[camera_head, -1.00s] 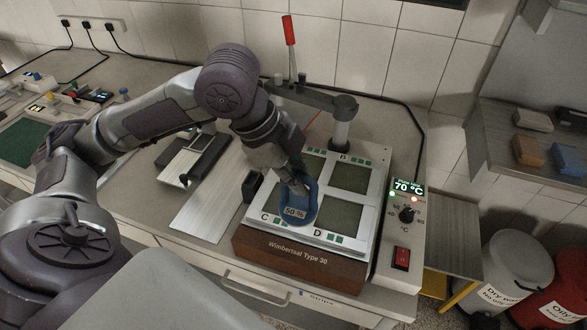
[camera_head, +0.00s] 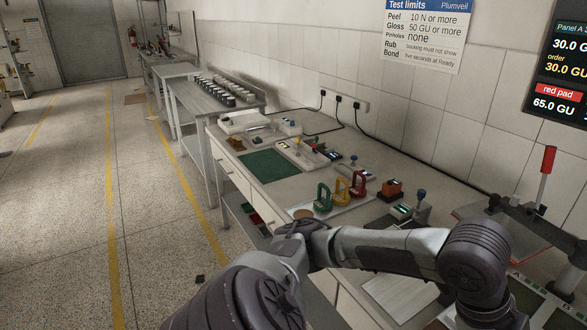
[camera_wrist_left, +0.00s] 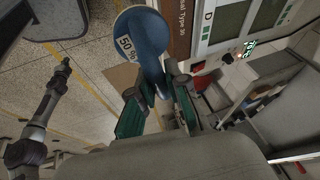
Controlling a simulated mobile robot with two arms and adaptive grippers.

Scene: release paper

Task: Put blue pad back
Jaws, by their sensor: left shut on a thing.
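The blue pad (camera_wrist_left: 148,45) shows in the left wrist view, with a white label reading 50. My left gripper (camera_wrist_left: 158,100) is shut on its handle there, its green-lined fingers on either side. In the head view my left arm crosses the bottom; its gripper and the blue pad are out of that picture. Green (camera_head: 323,195), yellow (camera_head: 341,189) and red (camera_head: 359,185) handled pads stand in a row on the bench. A dark arm, apparently my right one, shows at the left of the wrist view; its tip (camera_wrist_left: 65,64) is too small to read.
The bench (camera_head: 290,202) runs back along the wall. A white plate (camera_head: 398,294) lies near my arm.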

